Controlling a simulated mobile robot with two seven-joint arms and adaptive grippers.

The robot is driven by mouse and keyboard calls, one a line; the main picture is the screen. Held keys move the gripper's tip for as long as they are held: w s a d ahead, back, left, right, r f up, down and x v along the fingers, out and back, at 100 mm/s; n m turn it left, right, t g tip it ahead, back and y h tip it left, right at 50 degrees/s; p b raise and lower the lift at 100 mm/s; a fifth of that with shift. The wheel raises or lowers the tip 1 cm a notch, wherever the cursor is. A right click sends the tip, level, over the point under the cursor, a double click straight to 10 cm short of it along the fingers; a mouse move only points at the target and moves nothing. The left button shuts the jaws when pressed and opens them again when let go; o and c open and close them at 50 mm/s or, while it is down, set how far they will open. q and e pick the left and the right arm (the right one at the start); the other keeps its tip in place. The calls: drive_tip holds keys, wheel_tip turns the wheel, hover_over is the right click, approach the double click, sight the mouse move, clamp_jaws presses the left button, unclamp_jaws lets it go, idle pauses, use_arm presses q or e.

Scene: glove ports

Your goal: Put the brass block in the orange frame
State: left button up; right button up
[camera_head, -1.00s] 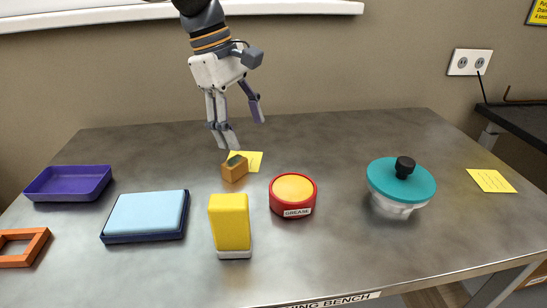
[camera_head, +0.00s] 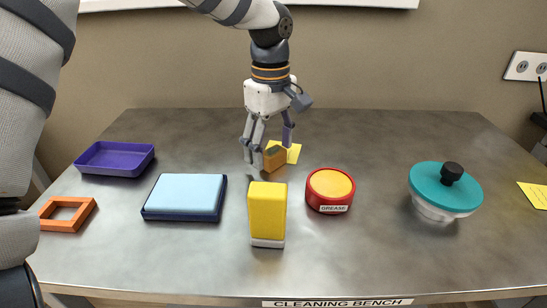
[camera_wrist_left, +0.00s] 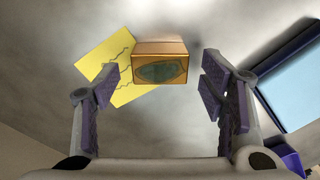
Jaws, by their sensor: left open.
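The brass block (camera_head: 274,158) stands on the bench beside a yellow note, towards the back middle. In the left wrist view the brass block (camera_wrist_left: 160,65) shows a dark greenish patch on its face and lies between and just beyond the fingertips. My left gripper (camera_head: 270,148) is open around the block's near side, with nothing held; its spread fingers (camera_wrist_left: 162,85) also show in the left wrist view. The orange frame (camera_head: 67,214) lies flat and empty at the bench's left front. My right gripper is not in view.
A purple tray (camera_head: 115,158) and a light blue pad in a dark blue tray (camera_head: 185,196) lie at left. A yellow sponge-like block (camera_head: 267,212) stands upright at front middle. A red grease tin (camera_head: 330,190) and teal-lidded jar (camera_head: 444,190) stand right. The yellow note (camera_head: 292,153) lies behind the block.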

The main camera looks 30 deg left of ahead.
use_arm(q)
drive_tip(key=shift+r, duration=0.1)
clamp_jaws()
